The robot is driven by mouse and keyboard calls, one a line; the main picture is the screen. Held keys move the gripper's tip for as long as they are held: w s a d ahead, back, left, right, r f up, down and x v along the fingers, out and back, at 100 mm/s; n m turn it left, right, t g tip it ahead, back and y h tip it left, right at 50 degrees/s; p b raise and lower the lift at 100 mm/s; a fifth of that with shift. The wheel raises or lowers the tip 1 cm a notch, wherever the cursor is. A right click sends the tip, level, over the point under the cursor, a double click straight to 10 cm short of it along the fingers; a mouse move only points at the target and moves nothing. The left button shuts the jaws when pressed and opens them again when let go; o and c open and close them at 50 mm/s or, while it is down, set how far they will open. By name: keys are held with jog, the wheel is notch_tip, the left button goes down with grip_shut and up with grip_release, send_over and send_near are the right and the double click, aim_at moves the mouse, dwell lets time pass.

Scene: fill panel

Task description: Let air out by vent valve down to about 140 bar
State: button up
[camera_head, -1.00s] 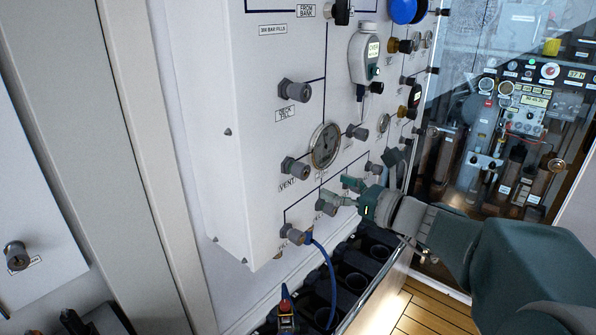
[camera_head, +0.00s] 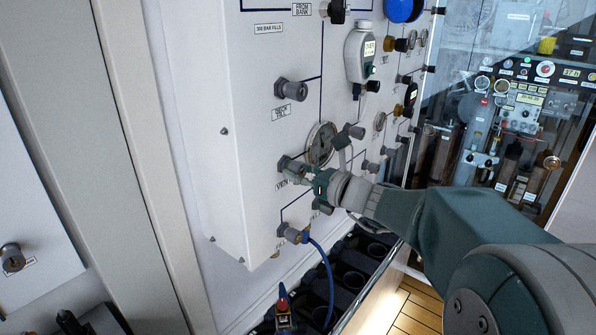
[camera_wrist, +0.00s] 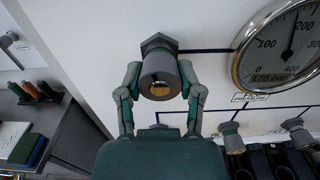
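The vent valve is a grey knob on a hexagonal base on the white panel, its label partly covered in the head view. In the wrist view its round end (camera_wrist: 160,75) faces me, with a brass-coloured centre. My gripper (camera_head: 303,172) is at this knob. In the wrist view its two fingers (camera_wrist: 160,82) stand one on each side of the knob, close to it; I cannot tell whether they touch. The round pressure gauge (camera_head: 321,145) sits right of the knob. In the wrist view the gauge (camera_wrist: 280,60) shows its needle near the 200 mark; its top is cut off.
More grey valves surround it: the deck fill valve (camera_head: 291,90) above and one with a blue hose (camera_head: 291,233) below. A valve (camera_head: 348,135) stands near the gauge. Dark cylinder holders (camera_head: 352,275) stand below the panel. Glass with equipment behind is at right.

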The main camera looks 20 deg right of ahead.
grip_shut()
jog(key=shift+n, duration=2.8)
jog(key=o, duration=0.9)
grip_release()
jog(key=shift+o, duration=0.2)
